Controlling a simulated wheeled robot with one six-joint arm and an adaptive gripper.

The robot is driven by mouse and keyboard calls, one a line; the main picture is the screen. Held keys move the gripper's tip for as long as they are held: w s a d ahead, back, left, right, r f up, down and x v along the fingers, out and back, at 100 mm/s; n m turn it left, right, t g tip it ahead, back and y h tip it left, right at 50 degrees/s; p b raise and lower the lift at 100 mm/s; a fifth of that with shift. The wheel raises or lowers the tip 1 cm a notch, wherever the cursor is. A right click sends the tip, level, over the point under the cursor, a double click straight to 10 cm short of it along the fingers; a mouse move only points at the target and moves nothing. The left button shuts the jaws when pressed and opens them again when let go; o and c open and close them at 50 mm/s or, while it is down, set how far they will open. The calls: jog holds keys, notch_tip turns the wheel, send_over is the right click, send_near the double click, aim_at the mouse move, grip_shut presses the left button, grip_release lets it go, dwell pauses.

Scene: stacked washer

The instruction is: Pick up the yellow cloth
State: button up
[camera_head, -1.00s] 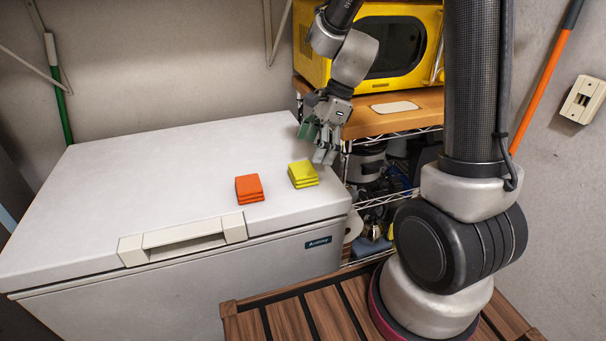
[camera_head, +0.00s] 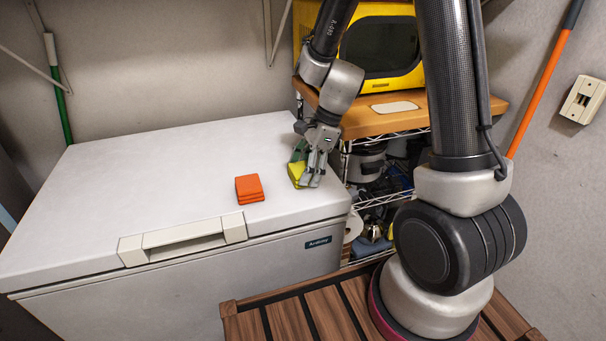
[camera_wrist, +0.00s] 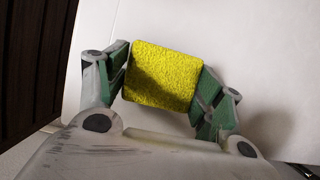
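The yellow cloth (camera_head: 297,171) is a folded square stack on the right end of the white freezer lid, partly hidden behind my gripper in the head view. My gripper (camera_head: 307,171) is lowered over it, pointing down. In the wrist view the cloth (camera_wrist: 163,75) fills the space between the green-padded fingers of my gripper (camera_wrist: 161,82), one finger along its left side and one along its right. The fingers are spread apart. They look very close to the cloth's sides; I cannot tell whether they press on it. The cloth appears to rest on the lid.
A folded orange cloth (camera_head: 249,188) lies on the freezer lid (camera_head: 150,190) to the left. A wire shelf rack with a wooden top (camera_head: 365,124) and a yellow microwave (camera_head: 400,82) stands close behind on the right. The left part of the lid is clear.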

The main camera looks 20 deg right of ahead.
jog(key=shift+c, duration=0.4)
notch_tip(320, 180, up, 10)
dwell(0.3)
